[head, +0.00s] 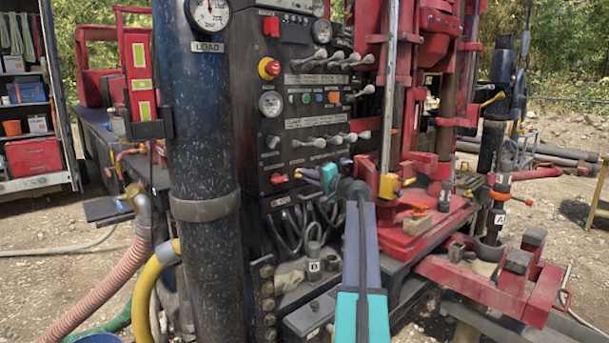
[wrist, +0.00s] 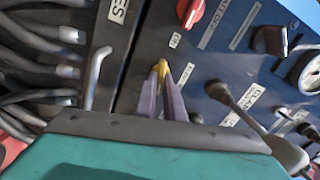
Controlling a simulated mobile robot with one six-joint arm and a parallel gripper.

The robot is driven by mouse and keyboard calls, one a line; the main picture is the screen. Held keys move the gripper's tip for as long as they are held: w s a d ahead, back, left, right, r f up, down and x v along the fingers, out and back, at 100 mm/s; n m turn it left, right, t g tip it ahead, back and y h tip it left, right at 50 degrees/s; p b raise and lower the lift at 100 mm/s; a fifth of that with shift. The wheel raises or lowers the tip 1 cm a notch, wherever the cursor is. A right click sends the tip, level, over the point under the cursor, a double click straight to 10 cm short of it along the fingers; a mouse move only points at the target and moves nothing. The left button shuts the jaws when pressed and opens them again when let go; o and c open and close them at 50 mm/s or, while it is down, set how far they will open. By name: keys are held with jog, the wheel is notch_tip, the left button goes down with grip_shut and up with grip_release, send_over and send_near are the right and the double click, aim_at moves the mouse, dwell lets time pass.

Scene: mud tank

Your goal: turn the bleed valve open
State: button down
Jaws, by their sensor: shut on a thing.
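The bleed valve, seen as a small yellow handle (wrist: 160,69), sticks out from the dark control panel in the wrist view. My gripper (wrist: 162,82) has its two purple fingers closed on either side of this handle, with the tips on it. In the head view my gripper (head: 304,177) is at the lower right part of the panel, its teal wrist just to the right. The fingers hide much of the handle, and I cannot read the valve's angle or its label clearly.
A red knob (wrist: 192,10) sits just above the handle on the panel. A grey lever (wrist: 236,104) stands to the right, and several hoses (wrist: 40,70) lie to the left. A bent grey rod (wrist: 95,75) is close to my gripper.

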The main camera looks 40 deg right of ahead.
jog(key=shift+w+r+m, duration=0.1)
jog(key=shift+r+m, duration=0.15)
jog(key=shift+m, duration=0.35)
jog(key=c, duration=1.9)
grip_release()
jog(key=shift+f, duration=0.1)
jog(key=shift+o, duration=0.2)
jog(key=shift+f, duration=0.1)
